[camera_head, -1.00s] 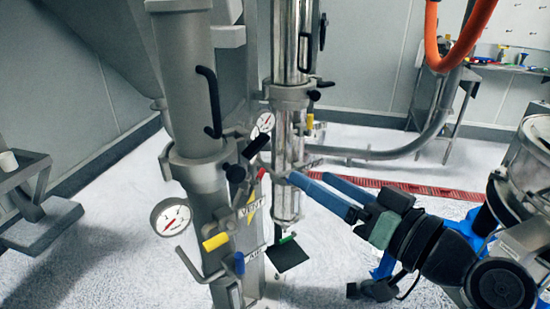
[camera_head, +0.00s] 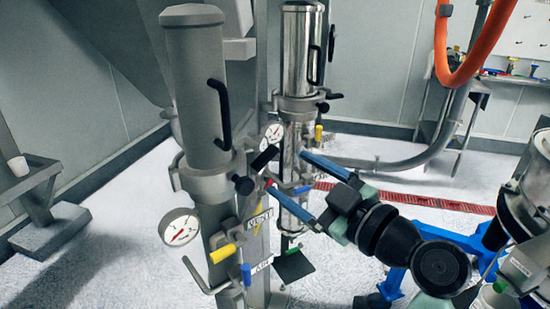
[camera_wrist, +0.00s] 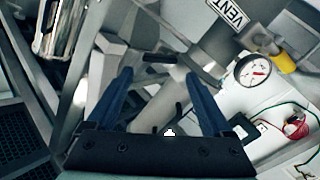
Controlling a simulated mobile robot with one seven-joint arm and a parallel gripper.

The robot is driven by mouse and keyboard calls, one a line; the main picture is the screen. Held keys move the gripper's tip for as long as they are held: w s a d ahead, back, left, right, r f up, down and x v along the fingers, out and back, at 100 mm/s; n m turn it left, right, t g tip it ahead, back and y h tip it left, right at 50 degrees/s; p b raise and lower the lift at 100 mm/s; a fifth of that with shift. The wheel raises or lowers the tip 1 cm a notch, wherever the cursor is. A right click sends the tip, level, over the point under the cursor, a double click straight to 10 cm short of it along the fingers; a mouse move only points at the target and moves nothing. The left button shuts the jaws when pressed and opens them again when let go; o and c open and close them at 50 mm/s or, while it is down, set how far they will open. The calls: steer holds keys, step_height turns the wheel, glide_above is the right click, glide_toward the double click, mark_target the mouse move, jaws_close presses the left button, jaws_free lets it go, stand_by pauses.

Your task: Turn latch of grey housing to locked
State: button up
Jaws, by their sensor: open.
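The grey housing (camera_head: 196,95) is the matte grey cylinder at left in the head view, with a black loop handle on its side. A grey clamp collar (camera_head: 205,183) rings its lower end. A black-gripped latch lever (camera_head: 265,157) sticks out from the collar's right side, tilted up to the right. My gripper (camera_head: 285,170) is open and empty, its blue fingers pointing left toward the collar, one tip higher than the other. In the wrist view my gripper (camera_wrist: 158,74) has a dark bar, probably the lever (camera_wrist: 160,58), just beyond and between its fingertips. Contact cannot be told.
A shiny metal cylinder (camera_head: 296,55) stands just behind and right of the housing. Pressure gauges (camera_head: 180,228), a yellow-handled valve (camera_head: 222,253) and a blue-handled valve (camera_head: 246,274) crowd the lower column. An orange hose (camera_head: 440,60) hangs at upper right. Open floor lies at left.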

mark_target(269, 160)
steer(key=p+x, duration=0.1)
steer(key=x, duration=0.4)
steer(key=shift+w+a, duration=0.25)
steer(key=shift+w, duration=0.05)
steer(key=c, duration=1.1)
